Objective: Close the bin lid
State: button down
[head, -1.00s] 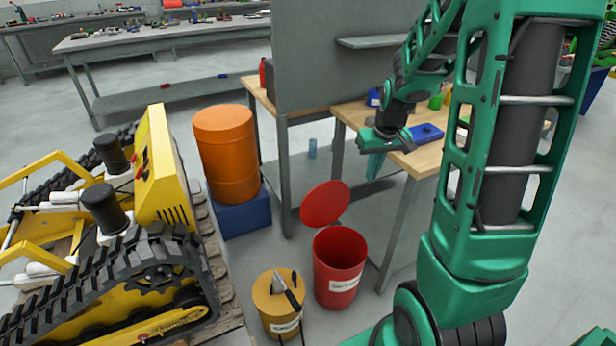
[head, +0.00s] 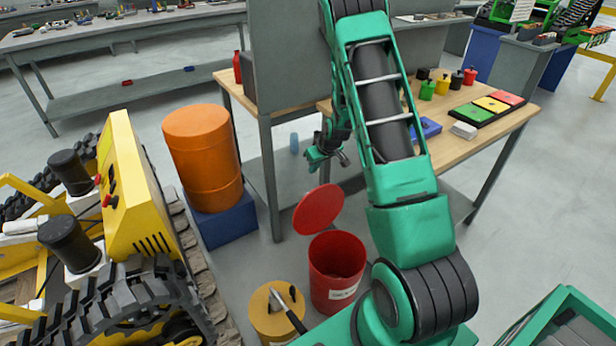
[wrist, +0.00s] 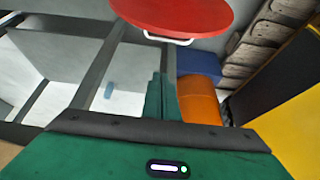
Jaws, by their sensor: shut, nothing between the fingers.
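The red bin (head: 335,285) stands on the floor at lower centre in the head view, its mouth open and a label on its front. Its round red lid (head: 319,209) is raised, tilted up at the bin's back edge. In the wrist view the lid (wrist: 180,15) shows at the top, with a pale handle (wrist: 168,39) on its near edge. My gripper (head: 324,160) is above and behind the lid, apart from it. Its green fingers (wrist: 160,96) are together with nothing between them.
A yellow can (head: 265,310) with a dark-handled tool on top stands left of the bin. An orange drum (head: 203,160) sits on a blue box (head: 221,222). A yellow tracked machine (head: 135,190) is at left. A wooden workbench (head: 455,150) stands behind right.

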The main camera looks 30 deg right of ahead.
notch_tip(320, 180, down, 9)
jog(key=a, duration=0.1)
jog(key=shift+w, duration=0.25)
dwell(0.4)
jog(key=shift+d+r, duration=0.1)
jog(key=shift+d, duration=0.05)
jog(key=shift+s, duration=0.1)
